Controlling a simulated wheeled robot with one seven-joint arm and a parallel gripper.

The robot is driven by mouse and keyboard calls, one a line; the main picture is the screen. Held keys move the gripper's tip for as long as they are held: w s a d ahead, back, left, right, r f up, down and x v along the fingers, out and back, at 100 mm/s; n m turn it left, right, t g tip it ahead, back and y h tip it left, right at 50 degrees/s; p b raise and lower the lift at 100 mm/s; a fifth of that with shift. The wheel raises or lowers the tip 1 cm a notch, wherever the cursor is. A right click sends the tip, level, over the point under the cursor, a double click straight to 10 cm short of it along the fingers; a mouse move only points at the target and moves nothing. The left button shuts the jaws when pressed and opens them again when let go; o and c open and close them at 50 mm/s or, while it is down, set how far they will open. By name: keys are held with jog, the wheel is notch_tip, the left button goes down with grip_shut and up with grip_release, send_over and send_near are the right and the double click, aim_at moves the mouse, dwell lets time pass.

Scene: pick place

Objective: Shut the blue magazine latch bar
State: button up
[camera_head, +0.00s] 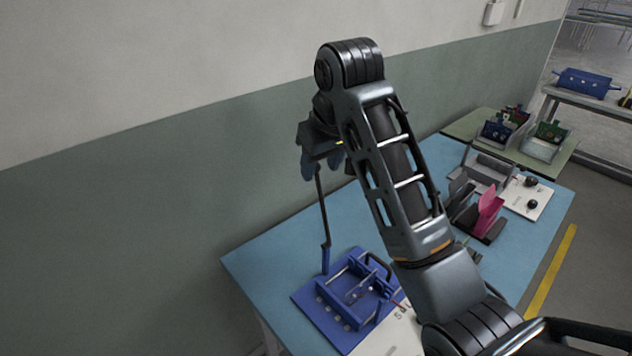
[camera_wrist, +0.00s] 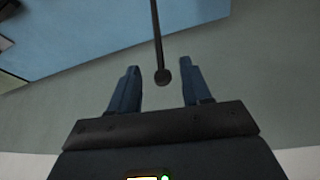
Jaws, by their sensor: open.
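The blue magazine (camera_head: 338,327) sits on the near part of the blue table. Its latch bar (camera_head: 323,215) stands almost upright from a blue pivot block at the magazine's left back corner, so it is raised open. The bar is thin and dark, and in the wrist view (camera_wrist: 157,35) it ends in a round dark knob. My gripper (camera_head: 321,172) is at the top of the bar. In the wrist view my gripper (camera_wrist: 161,85) is open, with the knob between the fingertips and a visible gap on each side.
Pink and dark parts stand in a holder (camera_head: 487,229) on the right of the blue table (camera_head: 262,262). A white board with black knobs (camera_head: 527,198) lies beyond it. Bins (camera_head: 541,148) stand on a farther table. A wall (camera_head: 120,240) rises close behind my gripper.

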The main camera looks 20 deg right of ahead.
aim_at(318, 175)
jog(key=x, duration=0.6)
jog(key=shift+w+f+p, duration=0.1)
jog(key=shift+f+p, duration=0.2)
jog(key=shift+c, duration=0.4)
grip_shut()
